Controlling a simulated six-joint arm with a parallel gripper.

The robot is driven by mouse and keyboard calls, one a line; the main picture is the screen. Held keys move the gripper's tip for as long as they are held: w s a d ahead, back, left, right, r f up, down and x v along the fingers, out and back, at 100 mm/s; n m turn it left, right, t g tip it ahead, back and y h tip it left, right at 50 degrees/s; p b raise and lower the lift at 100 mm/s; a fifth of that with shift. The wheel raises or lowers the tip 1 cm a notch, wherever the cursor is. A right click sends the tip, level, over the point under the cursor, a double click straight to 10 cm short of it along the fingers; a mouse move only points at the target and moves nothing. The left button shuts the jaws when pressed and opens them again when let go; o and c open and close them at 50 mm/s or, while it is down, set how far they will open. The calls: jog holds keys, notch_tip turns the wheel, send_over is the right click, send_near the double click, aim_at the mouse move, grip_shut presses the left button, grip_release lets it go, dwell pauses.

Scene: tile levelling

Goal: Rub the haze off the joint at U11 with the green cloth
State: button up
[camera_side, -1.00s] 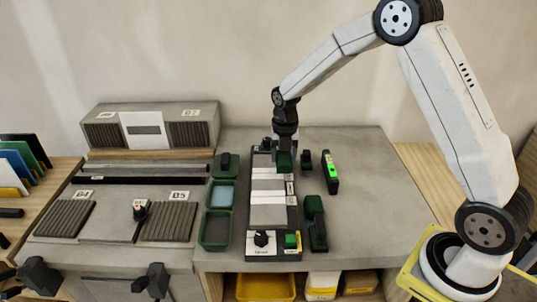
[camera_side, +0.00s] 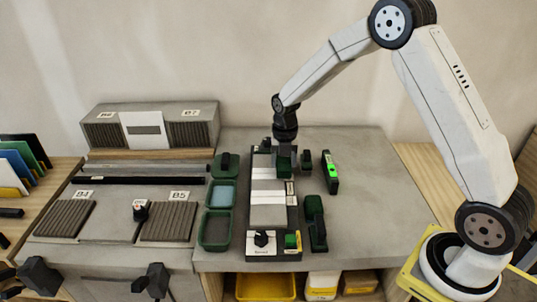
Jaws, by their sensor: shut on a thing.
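My gripper (camera_side: 285,148) is over the far half of the long panel with the tile strip (camera_side: 268,215). It is shut on a dark green thing (camera_side: 284,165), which looks like the green cloth. The cloth is low over the strip's right side; whether it touches the surface I cannot tell. The strip shows grey tile areas and white bands, one just nearer than the cloth and another (camera_side: 267,197) further toward the front. No U11 label is readable, and the cloth and gripper hide part of the strip's far end.
Green trays (camera_side: 216,231) stand left of the strip. A dark device with a bright green light (camera_side: 330,172) and a dark green tool (camera_side: 315,222) stand to the right. A black knob (camera_side: 261,239) and a green-and-yellow block (camera_side: 292,241) are at the near end. The far right tabletop is clear.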

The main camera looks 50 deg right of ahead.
jog(key=shift+f, duration=0.5)
dwell(0.5)
jog(key=shift+w+a, duration=0.8)
jog(key=shift+w, duration=0.1)
jog(key=shift+w+a+f, duration=0.1)
jog(key=shift+w+a, duration=0.6)
jog(key=shift+a, duration=0.1)
jog(key=shift+a, duration=0.1)
jog(key=shift+w+a, duration=0.7)
jog(key=shift+w, duration=0.05)
jog(key=shift+w, duration=0.1)
jog(key=shift+w+a, duration=0.7)
jog(key=shift+a, duration=0.05)
